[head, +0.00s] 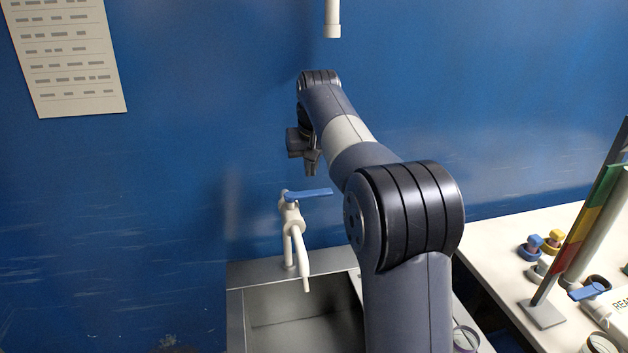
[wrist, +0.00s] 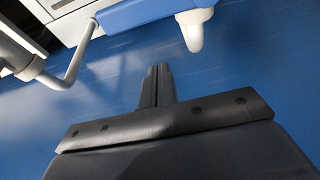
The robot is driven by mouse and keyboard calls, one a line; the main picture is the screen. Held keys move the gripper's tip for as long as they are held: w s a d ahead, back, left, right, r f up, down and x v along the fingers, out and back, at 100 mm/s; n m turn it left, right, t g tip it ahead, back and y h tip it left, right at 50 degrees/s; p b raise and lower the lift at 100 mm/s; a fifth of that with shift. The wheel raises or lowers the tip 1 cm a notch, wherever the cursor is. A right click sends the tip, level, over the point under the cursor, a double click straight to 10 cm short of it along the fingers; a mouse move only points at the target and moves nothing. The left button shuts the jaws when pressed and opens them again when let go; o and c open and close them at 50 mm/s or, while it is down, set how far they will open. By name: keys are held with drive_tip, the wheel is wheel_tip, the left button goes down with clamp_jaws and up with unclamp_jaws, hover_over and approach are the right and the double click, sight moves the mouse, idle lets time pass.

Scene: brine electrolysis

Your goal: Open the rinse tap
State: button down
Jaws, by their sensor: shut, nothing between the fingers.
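The rinse tap (head: 292,222) is a white tap on the back rim of the sink, its spout angled down over the basin. Its blue lever (head: 308,194) points to the right, crosswise to the spout. The lever (wrist: 140,12) also shows at the top edge of the wrist view, partly cut off, beside a white rounded part of the tap (wrist: 195,36). My gripper (head: 311,173) is shut and empty, pointing down just above the lever in the head view. In the wrist view my fingertips (wrist: 158,72) are together, with a gap between them and the lever.
The sink (head: 300,318) has a steel basin, partly hidden by my arm. A blue wall stands close behind the tap. A white pipe end (head: 332,30) hangs above. A white bench (head: 490,240) at the right holds a coloured post, small valves and glassware.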

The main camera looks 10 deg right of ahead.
sight(308, 195)
drive_tip(key=shift+s+f, duration=0.25)
drive_tip(key=shift+s, duration=0.35)
drive_tip(key=shift+s+f, duration=0.2)
drive_tip(key=shift+s, duration=0.45)
drive_tip(key=shift+s+f, duration=0.25)
drive_tip(key=shift+s, duration=0.35)
